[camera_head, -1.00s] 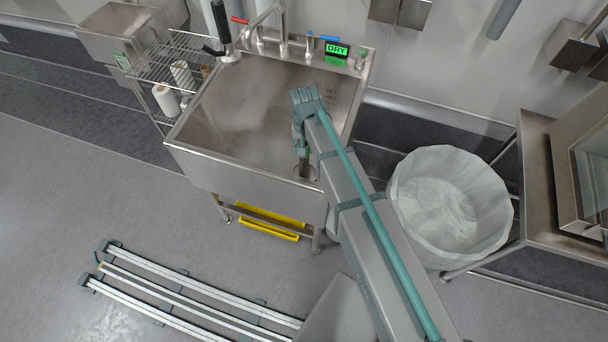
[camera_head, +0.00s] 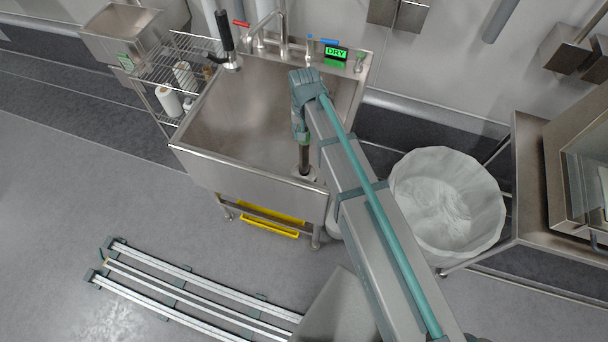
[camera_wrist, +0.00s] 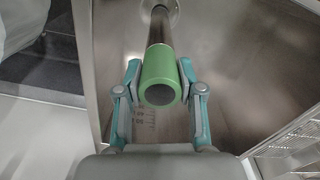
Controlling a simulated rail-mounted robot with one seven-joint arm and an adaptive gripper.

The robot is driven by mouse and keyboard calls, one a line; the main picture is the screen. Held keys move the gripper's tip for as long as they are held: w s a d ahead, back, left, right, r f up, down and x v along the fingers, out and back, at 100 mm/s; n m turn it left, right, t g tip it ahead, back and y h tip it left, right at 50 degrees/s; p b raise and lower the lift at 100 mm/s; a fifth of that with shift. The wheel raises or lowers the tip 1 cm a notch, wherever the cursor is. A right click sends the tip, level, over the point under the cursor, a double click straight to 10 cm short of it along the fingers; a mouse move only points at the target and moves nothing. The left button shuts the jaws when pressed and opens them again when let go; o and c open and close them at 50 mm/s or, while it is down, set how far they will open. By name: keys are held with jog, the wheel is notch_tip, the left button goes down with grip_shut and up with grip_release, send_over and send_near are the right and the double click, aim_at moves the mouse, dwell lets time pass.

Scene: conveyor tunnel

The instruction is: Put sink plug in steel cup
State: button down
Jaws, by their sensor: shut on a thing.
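The sink plug (camera_wrist: 160,77) is a long dark metal tube with a green sleeve at its top. My gripper (camera_wrist: 160,84) is shut on the green sleeve, one finger on each side. In the head view the plug's tube (camera_head: 304,158) hangs upright below my gripper (camera_head: 301,130), over the drain at the sink's front right corner. I cannot tell whether its lower end is clear of the drain. A small upright metal piece (camera_head: 361,61) stands on the sink's back right rim; I cannot tell whether it is the steel cup.
The steel sink (camera_head: 240,120) is otherwise empty. A faucet (camera_head: 282,35) and spray handle (camera_head: 226,40) stand at its back. A green "DRY" sign (camera_head: 336,53) is on the back rim. A white lined bin (camera_head: 445,205) stands to the right, a wire rack (camera_head: 165,70) to the left.

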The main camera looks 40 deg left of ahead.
jog(key=shift+r+p, duration=0.5)
jog(key=shift+r, duration=1.65)
